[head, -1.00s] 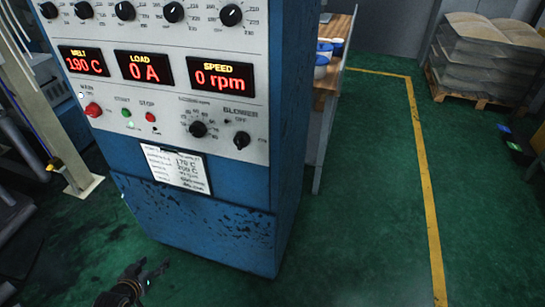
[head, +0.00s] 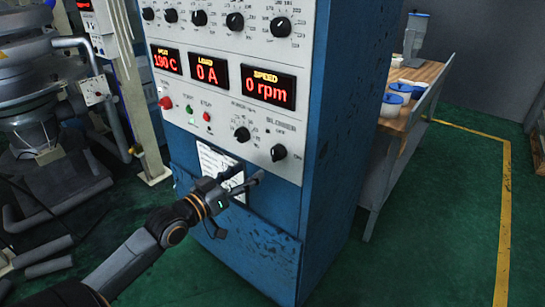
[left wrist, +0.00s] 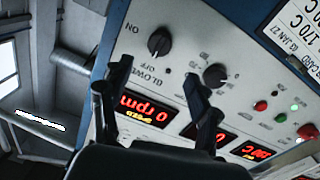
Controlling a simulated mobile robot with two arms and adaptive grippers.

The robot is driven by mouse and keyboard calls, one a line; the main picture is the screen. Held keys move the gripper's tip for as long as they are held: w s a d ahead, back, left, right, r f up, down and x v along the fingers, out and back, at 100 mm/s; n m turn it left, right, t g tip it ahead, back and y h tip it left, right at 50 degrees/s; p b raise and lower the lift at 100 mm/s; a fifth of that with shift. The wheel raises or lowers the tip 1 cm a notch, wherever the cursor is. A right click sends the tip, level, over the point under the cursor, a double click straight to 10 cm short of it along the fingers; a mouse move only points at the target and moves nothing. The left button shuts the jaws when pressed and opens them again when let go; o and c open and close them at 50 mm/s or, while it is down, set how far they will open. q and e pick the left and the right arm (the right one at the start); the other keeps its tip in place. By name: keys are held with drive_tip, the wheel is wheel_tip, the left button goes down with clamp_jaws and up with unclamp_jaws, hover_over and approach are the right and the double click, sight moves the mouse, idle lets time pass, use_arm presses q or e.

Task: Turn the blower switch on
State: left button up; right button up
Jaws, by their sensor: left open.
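The blower switch (head: 278,152) is a black rotary knob at the lower right of the white control panel (head: 222,128). In the left wrist view the panel appears upside down. The knob (left wrist: 160,41) shows there beyond and between the two fingers (left wrist: 157,72), with ON and OFF lettering beside it. My right gripper is not in view.
A second knob (head: 242,134) sits left of the switch, with a red button (head: 166,102) further left. A paper card (head: 219,168) hangs below the panel. A wooden bench (head: 425,80) with blue-and-white tubs stands to the right. Green floor (head: 440,230) is clear.

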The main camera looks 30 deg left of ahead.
sight(273, 156)
use_arm(q)
drive_tip(key=w, duration=0.5)
drive_tip(key=w+d, duration=0.1)
drive_tip(key=w, duration=0.2)
drive_tip(key=shift+w+p, duration=0.3)
drive_tip(key=shift+w+d, duration=0.1)
drive_tip(key=shift+w, duration=0.55)
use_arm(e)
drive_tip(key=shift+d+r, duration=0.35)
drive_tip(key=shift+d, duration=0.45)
use_arm(q)
drive_tip(key=c, duration=1.2)
drive_tip(key=shift+o, duration=0.2)
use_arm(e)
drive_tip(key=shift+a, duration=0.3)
